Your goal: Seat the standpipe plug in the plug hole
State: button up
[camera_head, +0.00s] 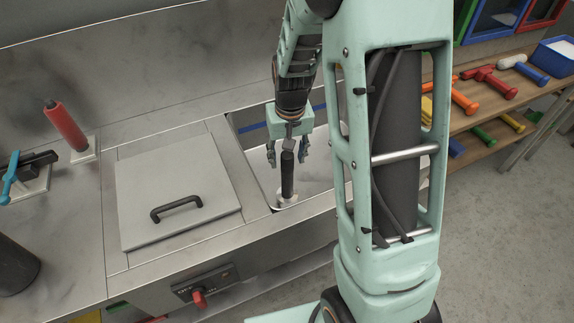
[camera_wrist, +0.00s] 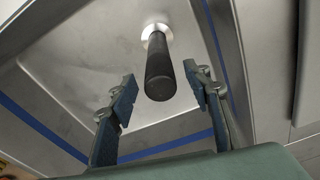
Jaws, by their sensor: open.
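The standpipe plug (camera_head: 287,176) is a dark upright cylinder with a pale foot (camera_head: 286,201), standing in the sink basin (camera_head: 318,184). In the wrist view the plug (camera_wrist: 160,70) runs from its dark top down to a white round base (camera_wrist: 154,34) on the basin floor. The plug hole is not visible; I cannot tell whether the base covers it. My gripper (camera_head: 287,152) is open above the basin, with its fingers on either side of the plug's upper part. In the wrist view the fingers (camera_wrist: 160,95) stand apart with gaps to the plug.
A lidded panel with a black handle (camera_head: 177,207) lies left of the basin. A red cylinder (camera_head: 66,127) and a blue-handled item (camera_head: 12,180) stand at the far left. A wooden shelf (camera_head: 484,128) with coloured tools stands at right. The basin walls surround my gripper.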

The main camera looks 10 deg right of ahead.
jog(key=r, duration=0.5)
jog(key=shift+s, duration=0.3)
